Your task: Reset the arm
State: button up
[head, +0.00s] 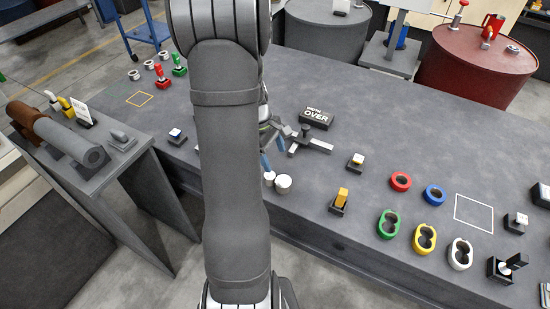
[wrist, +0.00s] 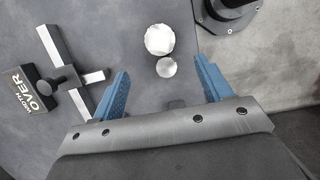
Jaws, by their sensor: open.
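My gripper (head: 271,158) is over the dark grey table (head: 345,100), partly hidden behind my arm in the head view. In the wrist view its two blue fingers (wrist: 160,86) are spread apart with nothing held between them. A larger white round piece (wrist: 160,39) and a smaller one (wrist: 167,67) stand side by side just past the fingertips. In the head view the larger white piece (head: 283,183) and the smaller one (head: 269,177) are near the table's front edge.
A grey bar tool with a dark knob (head: 312,144) and a black lettered block (head: 316,118) lie close to my gripper. Coloured rings (head: 401,181), double-holed pieces (head: 424,239) and small stands fill the right side. A side bench (head: 95,180) holds a brown and grey cylinder.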

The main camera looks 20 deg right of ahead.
aim_at(283, 181)
jog(key=shift+f, duration=0.1)
jog(key=x, duration=1.2)
jog(key=shift+s+f, duration=0.1)
notch_tip(283, 181, up, 3)
jog(key=shift+r, duration=0.65)
